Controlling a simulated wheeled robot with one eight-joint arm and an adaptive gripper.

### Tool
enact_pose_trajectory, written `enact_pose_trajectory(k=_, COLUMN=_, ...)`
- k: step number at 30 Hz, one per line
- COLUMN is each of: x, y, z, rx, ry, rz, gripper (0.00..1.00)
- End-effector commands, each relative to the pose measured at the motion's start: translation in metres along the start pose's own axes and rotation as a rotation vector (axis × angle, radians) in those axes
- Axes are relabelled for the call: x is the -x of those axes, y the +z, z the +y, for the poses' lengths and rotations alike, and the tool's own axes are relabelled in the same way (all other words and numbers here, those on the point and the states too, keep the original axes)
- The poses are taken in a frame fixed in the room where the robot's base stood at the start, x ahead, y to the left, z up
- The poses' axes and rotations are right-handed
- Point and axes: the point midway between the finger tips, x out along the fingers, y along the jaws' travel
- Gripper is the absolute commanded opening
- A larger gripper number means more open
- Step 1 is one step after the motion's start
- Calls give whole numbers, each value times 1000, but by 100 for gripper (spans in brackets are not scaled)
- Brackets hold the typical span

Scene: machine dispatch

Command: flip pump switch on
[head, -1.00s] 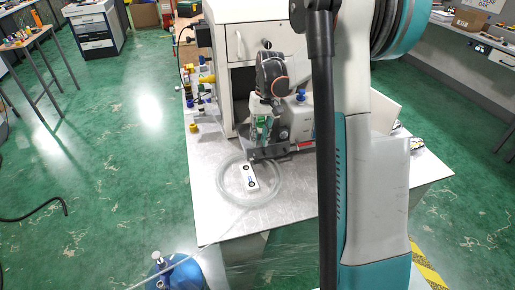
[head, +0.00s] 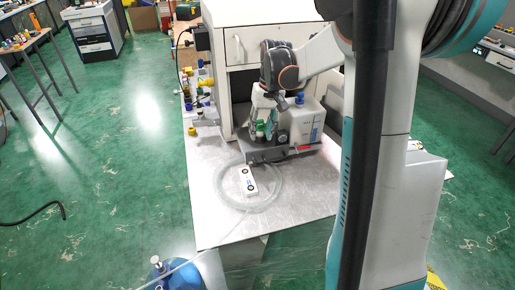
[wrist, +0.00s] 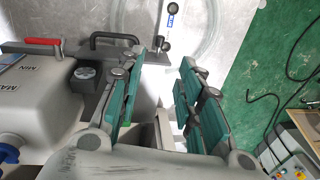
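The pump unit (head: 301,122) stands on the metal table, with a white tank, a blue cap and a dark grey base. In the wrist view its tank (wrist: 42,105) fills the left side. A red lever-like part (wrist: 45,42), a black handle (wrist: 115,37) and a dark block with a round top (wrist: 87,75) are beside it. I cannot tell for certain which part is the switch. My gripper (head: 265,130) points down over the pump's left part. In the wrist view my gripper (wrist: 160,82) has its green-padded fingers apart with nothing held. The fingers partly hide the base.
A clear hose coil (head: 222,198) lies on the table in front, around a small white plate (head: 248,181). Colourful fittings (head: 203,90) line the table's left edge. A white drawer cabinet (head: 265,48) stands behind the pump. A blue cylinder (head: 183,275) stands below the front edge.

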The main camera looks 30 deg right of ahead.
Motion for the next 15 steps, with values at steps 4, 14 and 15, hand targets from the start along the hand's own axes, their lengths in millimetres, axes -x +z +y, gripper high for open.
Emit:
enact_pose_trajectory(k=4, x=3, y=31, z=0, rx=0, ry=-1, rz=153, gripper=33)
enact_pose_trajectory(k=14, x=6, y=70, z=0, rx=-1, ry=1, rz=366, gripper=33)
enact_pose_trajectory(k=15, x=6, y=71, z=0, rx=-1, ry=2, rz=374, gripper=33)
